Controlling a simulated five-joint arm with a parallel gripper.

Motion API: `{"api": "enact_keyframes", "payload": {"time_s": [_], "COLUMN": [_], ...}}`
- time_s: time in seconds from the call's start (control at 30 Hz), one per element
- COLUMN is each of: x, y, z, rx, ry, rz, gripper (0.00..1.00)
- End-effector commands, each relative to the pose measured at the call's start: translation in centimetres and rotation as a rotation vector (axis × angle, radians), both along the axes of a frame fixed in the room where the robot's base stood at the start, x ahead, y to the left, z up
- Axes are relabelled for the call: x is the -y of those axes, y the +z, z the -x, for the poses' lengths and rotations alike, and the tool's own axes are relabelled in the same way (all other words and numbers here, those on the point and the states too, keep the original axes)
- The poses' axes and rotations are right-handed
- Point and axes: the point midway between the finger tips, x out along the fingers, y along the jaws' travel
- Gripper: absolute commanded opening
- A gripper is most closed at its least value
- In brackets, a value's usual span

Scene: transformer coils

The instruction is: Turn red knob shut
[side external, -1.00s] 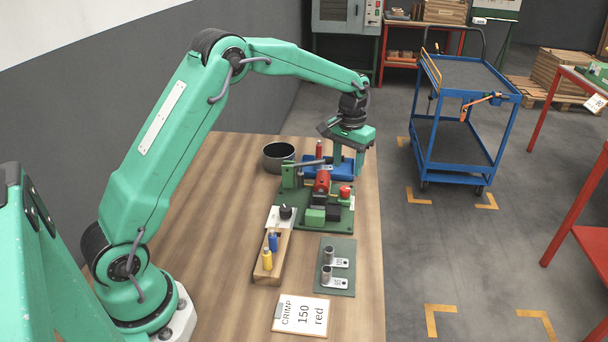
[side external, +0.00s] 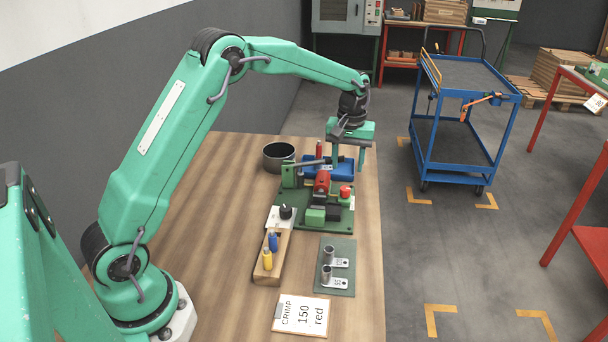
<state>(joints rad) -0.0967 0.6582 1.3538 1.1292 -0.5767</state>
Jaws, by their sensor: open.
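A small round red knob (side external: 345,191) sits at the right side of a green fixture plate (side external: 311,222). A larger red block (side external: 322,182) stands just left of it on the same fixture. Nothing shows between the fingers. The knob's turn position is too small to tell.
A blue tray (side external: 316,171) with a red upright piece (side external: 319,149) and a dark bowl (side external: 278,155) stand behind. A black dial (side external: 286,212), a wooden holder (side external: 265,278) and a green mat (side external: 347,252) lie nearer. The table's left side is clear.

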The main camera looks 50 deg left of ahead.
Motion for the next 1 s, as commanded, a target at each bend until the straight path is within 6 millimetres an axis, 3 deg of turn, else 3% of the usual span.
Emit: {"api": "enact_keyframes", "payload": {"time_s": [0.2, 0.4, 0.77, 1.0], "x": [0.0, 0.0, 0.0, 0.0], "y": [0.0, 0.0, -0.3, -2.2], "z": [0.0, 0.0, 0.0, 0.1], "rx": [0.000, 0.000, -0.001, -0.003], "ry": [0.274, 0.416, 0.442, 0.441], "rz": [0.000, 0.000, 0.000, 0.000], "gripper": [0.48, 0.48, 0.48, 0.48]}}
